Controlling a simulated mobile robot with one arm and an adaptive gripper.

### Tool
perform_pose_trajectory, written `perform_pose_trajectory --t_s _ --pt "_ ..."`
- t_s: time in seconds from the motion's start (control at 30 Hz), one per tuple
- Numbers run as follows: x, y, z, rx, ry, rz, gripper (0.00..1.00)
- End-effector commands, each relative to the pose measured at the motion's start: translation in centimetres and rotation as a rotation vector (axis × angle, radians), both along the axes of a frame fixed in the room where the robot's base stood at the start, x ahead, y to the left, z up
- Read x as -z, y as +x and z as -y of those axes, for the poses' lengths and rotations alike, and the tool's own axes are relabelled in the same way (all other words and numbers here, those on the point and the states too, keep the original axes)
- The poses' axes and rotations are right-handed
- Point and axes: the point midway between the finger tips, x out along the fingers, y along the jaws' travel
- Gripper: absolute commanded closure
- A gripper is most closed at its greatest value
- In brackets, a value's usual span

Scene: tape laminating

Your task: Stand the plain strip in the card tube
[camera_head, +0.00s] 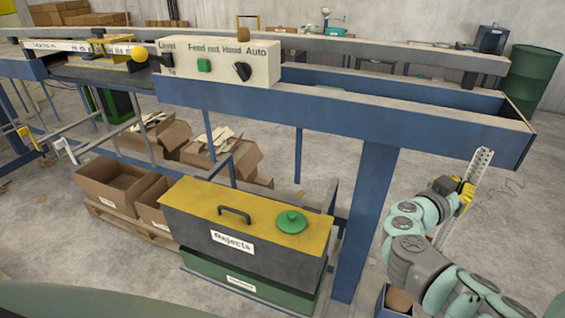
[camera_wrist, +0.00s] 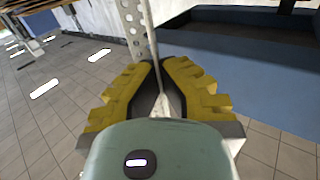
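My gripper (camera_head: 462,190), with yellow fingers, is at the right of the head view, beside the end of the blue frame. It is closed around a long, pale, narrow strip (camera_head: 481,163) that stands nearly upright, tilted a little. The strip's upper part shows a row of holes. In the wrist view the strip (camera_wrist: 134,22) rises from between the yellow fingers (camera_wrist: 158,88), its holes and thin edge visible. Low at the right, a brown round-topped object (camera_head: 398,299) stands in a blue holder (camera_head: 382,310); it may be the card tube, but my arm partly hides it.
The blue conveyor frame (camera_head: 400,112) and its leg (camera_head: 366,215) stand left of my arm. The yellow-lidded rejects bin (camera_head: 262,215) is further left, with cardboard boxes (camera_head: 112,186) beyond it. A green drum (camera_head: 530,78) stands behind. The floor at the right is mostly open.

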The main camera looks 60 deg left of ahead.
Motion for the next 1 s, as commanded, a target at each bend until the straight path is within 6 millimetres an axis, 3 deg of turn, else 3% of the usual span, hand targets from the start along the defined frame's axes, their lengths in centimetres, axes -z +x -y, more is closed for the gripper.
perform_pose_trajectory --t_s 0.5,1.0 --pt "-1.2 0.0 0.1 0.002 0.0 0.001 1.0" --pt "-1.1 -0.6 0.0 0.001 0.001 0.001 1.0"
